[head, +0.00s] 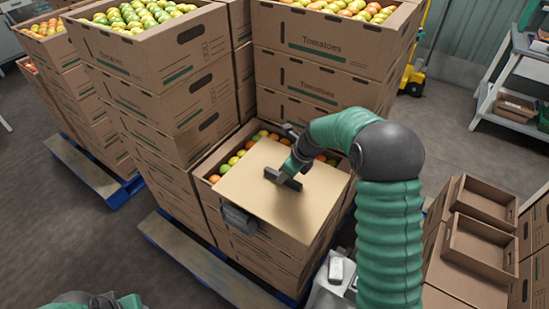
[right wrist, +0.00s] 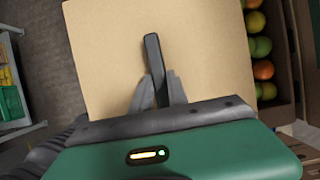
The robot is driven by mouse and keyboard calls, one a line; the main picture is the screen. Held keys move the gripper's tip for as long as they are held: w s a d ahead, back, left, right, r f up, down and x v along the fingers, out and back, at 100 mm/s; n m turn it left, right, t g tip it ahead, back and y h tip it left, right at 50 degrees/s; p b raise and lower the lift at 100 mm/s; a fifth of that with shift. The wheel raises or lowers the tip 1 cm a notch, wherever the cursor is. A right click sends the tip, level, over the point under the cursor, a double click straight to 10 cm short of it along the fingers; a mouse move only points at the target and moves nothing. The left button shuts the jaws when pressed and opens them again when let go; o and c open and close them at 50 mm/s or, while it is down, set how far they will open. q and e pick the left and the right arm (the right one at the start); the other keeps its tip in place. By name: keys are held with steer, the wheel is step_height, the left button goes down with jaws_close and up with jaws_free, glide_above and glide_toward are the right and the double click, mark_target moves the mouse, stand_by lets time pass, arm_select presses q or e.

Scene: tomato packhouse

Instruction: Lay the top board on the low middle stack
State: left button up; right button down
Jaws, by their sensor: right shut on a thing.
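The top board (head: 262,205) is a flat tan sheet with a dark bar handle (right wrist: 153,55) in its middle. My right gripper (head: 284,179) is shut on this handle. The board is over the low middle stack (head: 262,258), covering most of its top crate. Tomatoes show uncovered along the back and left edges, so the board looks shifted toward the front right. I cannot tell whether it touches the crate rim or hangs just above. In the right wrist view, tomatoes (right wrist: 262,69) show beside the board's right edge. Only part of my left arm shows at the bottom left.
Tall stacks of tomato crates stand at the left (head: 160,101) and behind (head: 325,63) the low stack. Empty cartons (head: 482,245) stand at the right. Blue pallets (head: 90,176) edge the floor; a shelf (head: 500,105) stands far right.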

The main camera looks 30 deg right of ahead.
mark_target(278, 158)
steer(key=w, duration=0.3)
steer(key=w+d+f, duration=0.1)
steer(key=w, duration=0.3)
steer(key=w+d+p, duration=0.1)
steer(key=w, duration=0.2)
steer(key=shift+w+d+f, duration=0.1)
steer(key=shift+w+f, duration=0.15)
steer(key=shift+f, duration=0.1)
steer(key=shift+w+d, duration=0.2)
steer(key=shift+w, duration=0.1)
step_height(278, 158, down, 4)
steer(key=shift+w+r, duration=0.1)
steer(key=shift+r, duration=0.15)
steer(key=c, duration=1.3)
jaws_free()
